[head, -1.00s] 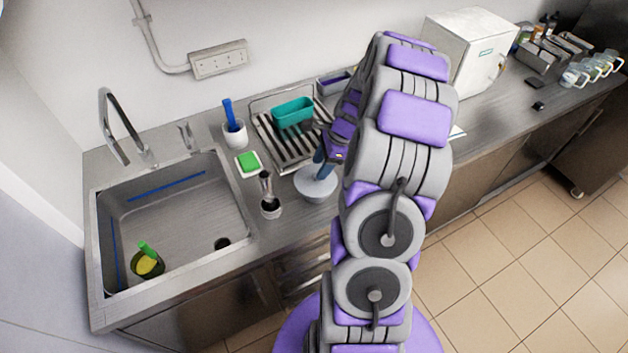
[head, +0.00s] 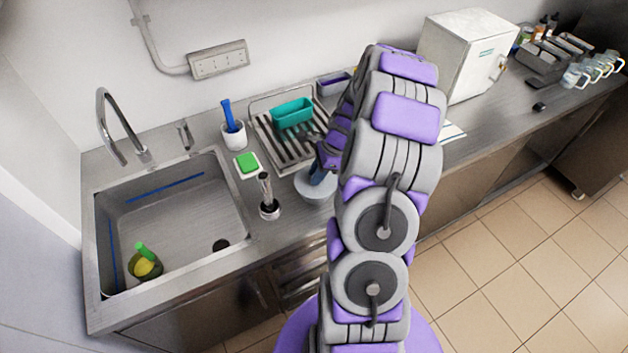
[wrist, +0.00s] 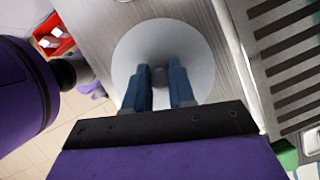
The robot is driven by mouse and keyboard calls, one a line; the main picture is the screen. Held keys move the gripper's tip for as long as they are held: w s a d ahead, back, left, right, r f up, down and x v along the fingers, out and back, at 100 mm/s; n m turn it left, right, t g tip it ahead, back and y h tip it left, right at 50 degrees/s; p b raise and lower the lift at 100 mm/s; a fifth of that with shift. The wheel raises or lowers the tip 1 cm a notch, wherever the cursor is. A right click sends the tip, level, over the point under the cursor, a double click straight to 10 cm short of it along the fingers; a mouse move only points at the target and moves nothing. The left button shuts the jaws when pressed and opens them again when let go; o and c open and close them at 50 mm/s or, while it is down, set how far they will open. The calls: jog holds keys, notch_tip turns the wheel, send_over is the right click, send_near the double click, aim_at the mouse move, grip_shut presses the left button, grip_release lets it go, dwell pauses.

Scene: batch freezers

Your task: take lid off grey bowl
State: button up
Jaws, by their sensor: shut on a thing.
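The grey bowl (head: 314,188) stands on the steel counter, right of the sink and in front of the drying rack. Its pale round lid (wrist: 200,50) fills the middle of the wrist view, with a small dark knob (wrist: 159,73) at its centre. My gripper (wrist: 160,75) is over the lid, with its blue fingers on either side of the knob, shut on it. In the head view my gripper (head: 317,181) reaches down to the bowl from above. The arm hides part of the bowl's right side. I cannot tell whether the lid touches the rim.
A drying rack (head: 275,140) holds a teal container (head: 292,111). A green sponge (head: 247,162) and a white cup with a blue brush (head: 233,134) stand near the sink (head: 165,225).

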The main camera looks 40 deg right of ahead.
jog(key=shift+d, duration=0.25)
grip_shut()
